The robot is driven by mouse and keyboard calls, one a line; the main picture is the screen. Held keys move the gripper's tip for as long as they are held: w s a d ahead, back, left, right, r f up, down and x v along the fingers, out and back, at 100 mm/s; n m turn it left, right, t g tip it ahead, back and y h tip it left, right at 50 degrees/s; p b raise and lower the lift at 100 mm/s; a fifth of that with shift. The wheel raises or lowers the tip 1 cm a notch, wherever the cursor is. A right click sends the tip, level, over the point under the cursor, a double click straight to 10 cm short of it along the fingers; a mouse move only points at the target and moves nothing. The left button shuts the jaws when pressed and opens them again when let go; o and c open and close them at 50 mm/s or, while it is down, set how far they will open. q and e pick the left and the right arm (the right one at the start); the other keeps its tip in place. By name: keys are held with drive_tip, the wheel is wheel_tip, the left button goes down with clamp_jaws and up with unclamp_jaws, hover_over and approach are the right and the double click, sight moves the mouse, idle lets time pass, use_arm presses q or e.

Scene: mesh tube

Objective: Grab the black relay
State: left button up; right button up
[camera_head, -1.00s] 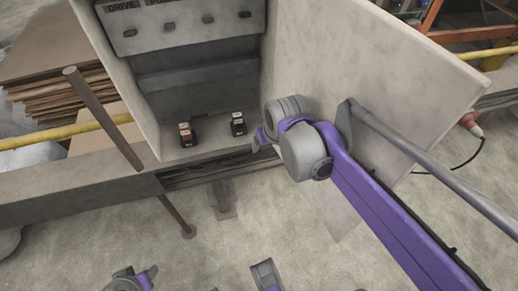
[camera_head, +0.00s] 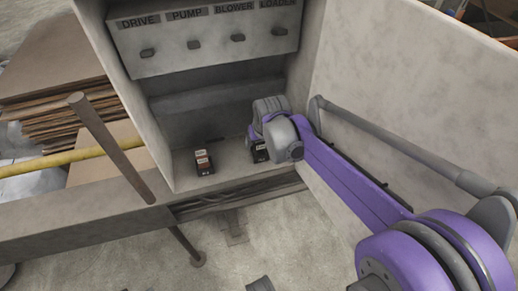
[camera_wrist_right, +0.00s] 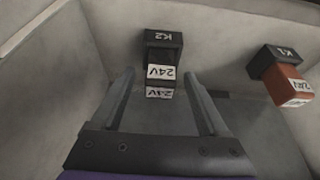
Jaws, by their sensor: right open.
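The black relay (camera_wrist_right: 162,71) carries a white "24V" label and sits in a dark base marked K2, in the right wrist view. In the head view the black relay (camera_head: 260,153) stands on the cabinet floor, partly hidden by my right gripper. My right gripper (camera_head: 252,134) is at the relay, inside the cabinet. In the right wrist view its two fingers (camera_wrist_right: 160,82) are spread, one on each side of the relay's line, with nothing held. I cannot tell how far the fingertips are from it. My left gripper is not in view.
A red-orange relay (camera_wrist_right: 288,86) in a base marked K1 stands beside it, left of it in the head view (camera_head: 203,162). The cabinet panel (camera_head: 205,42) with knobs is above. The cabinet's side wall (camera_head: 410,100) is close to my right arm.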

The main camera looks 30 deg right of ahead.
drive_tip(key=shift+x, duration=0.85)
drive_tip(key=shift+r, duration=0.1)
clamp_jaws()
